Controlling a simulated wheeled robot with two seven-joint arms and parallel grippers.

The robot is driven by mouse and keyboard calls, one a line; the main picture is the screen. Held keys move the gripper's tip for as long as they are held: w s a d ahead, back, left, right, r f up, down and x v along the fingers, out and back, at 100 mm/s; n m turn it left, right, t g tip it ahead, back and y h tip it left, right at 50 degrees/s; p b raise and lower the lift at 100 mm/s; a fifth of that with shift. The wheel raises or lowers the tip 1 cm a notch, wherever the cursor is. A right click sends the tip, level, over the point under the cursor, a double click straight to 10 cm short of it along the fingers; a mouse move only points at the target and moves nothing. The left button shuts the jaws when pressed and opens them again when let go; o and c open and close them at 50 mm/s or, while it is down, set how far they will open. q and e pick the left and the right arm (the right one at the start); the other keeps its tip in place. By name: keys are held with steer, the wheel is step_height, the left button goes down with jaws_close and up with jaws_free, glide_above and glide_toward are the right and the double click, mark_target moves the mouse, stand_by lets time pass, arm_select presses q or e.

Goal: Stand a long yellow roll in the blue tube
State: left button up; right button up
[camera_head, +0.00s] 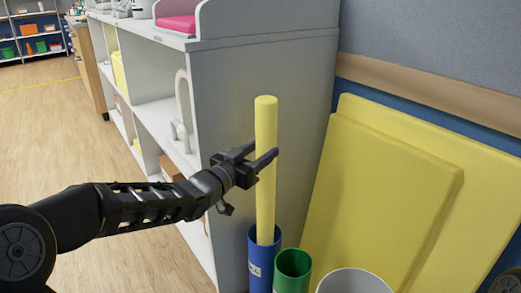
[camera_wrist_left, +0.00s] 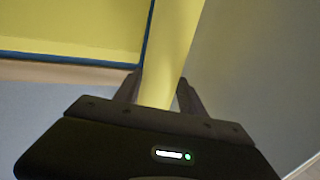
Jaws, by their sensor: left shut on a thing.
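A long yellow roll (camera_head: 265,200) stands nearly upright, with its lower end inside the mouth of the blue tube (camera_head: 261,262). The tube's wall hides that lower end. My left gripper (camera_head: 264,160) is shut on the roll partway up its length. In the left wrist view the roll (camera_wrist_left: 172,50) runs between the two fingers of my left gripper (camera_wrist_left: 160,92). My right gripper is not in view.
A green tube (camera_head: 292,268) stands right of the blue one, and a white tube (camera_head: 353,282) beyond it. Yellow panels (camera_head: 385,190) lean on the wall. A white shelf unit (camera_head: 235,130) stands close behind the roll. Wooden floor at left is clear.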

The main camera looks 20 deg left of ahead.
arm_select(q)
steer(key=b, duration=0.4)
glide_above(260, 202)
steer(key=shift+w+f, duration=0.1)
steer(key=shift+f, duration=8.2)
